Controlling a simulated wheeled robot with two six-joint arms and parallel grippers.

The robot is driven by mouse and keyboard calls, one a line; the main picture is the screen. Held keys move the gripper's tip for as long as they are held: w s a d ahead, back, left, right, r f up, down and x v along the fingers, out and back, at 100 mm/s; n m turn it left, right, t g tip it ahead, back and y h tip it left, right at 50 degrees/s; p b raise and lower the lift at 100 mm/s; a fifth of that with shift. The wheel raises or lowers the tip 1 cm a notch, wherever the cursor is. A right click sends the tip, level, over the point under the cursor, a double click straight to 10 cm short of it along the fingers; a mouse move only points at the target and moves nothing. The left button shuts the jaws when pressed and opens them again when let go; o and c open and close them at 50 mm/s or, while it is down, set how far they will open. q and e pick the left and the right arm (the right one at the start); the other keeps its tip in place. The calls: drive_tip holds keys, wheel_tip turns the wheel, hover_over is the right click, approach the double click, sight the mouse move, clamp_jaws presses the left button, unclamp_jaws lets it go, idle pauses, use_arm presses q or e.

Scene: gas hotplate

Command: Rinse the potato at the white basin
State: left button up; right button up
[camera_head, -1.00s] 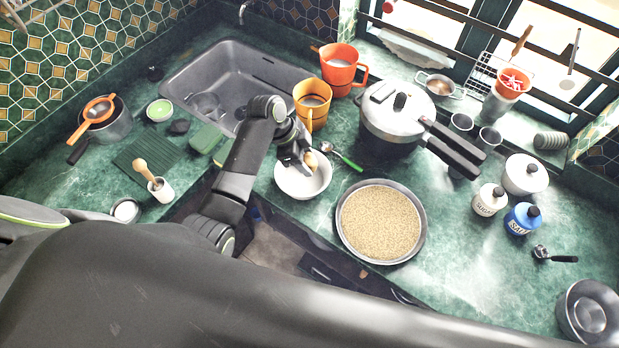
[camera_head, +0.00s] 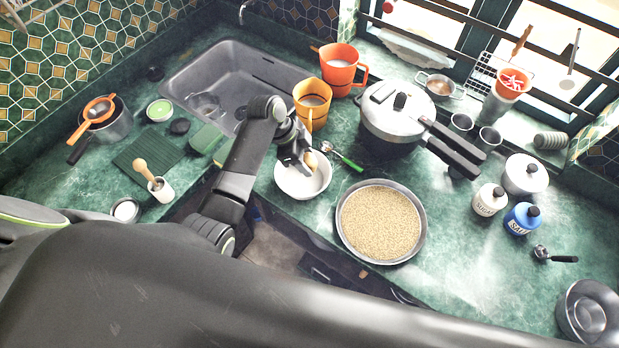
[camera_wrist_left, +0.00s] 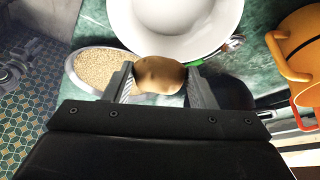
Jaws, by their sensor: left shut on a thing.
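The white basin (camera_head: 302,184) stands on the green counter, between the sink and the plate of grain. My left gripper (camera_head: 306,160) is over the far part of the basin and is shut on the brown potato (camera_head: 312,160). In the left wrist view the potato (camera_wrist_left: 159,75) sits between the two fingers of the left gripper (camera_wrist_left: 158,84). The white basin (camera_wrist_left: 190,28) lies beyond it in that view and its visible inside looks plain white. How high the potato is above the basin is hard to tell. My right gripper is not in view.
A round plate of grain (camera_head: 380,222) is to the right of the basin. A pressure cooker (camera_head: 400,115) with long black handles, a yellow mug (camera_head: 312,102) and an orange mug (camera_head: 342,68) stand behind. A green-handled spoon (camera_head: 347,160) lies beside the basin. The sink (camera_head: 215,75) is at the back left.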

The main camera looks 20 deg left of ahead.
sight(312, 159)
use_arm(q)
drive_tip(key=shift+r, duration=0.1)
idle(0.5)
drive_tip(key=shift+r, duration=1.9)
